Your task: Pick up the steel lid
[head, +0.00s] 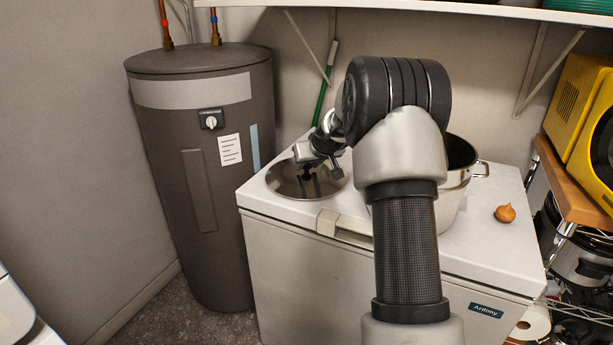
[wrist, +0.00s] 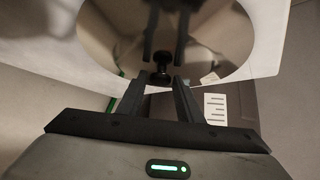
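The steel lid (head: 283,184) is a shiny round disc with a dark knob, lying on the left part of the white chest-like appliance's top. In the wrist view the lid (wrist: 215,45) fills the upper middle and mirrors my fingers. Its black knob (wrist: 161,64) shows at the fingertips, between their lines. My gripper (wrist: 161,79) is open, with a gap on both sides of the knob. In the head view my gripper (head: 308,170) is over the lid, and my arm partly covers the area. I cannot tell exactly how far down the fingers reach around the knob.
A steel pot (head: 457,185) stands right of the lid, partly behind my arm. An onion (head: 505,213) lies farther right on the white appliance (head: 285,260). A brown water heater (head: 200,150) stands close on the left. A shelf (head: 430,8) is above.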

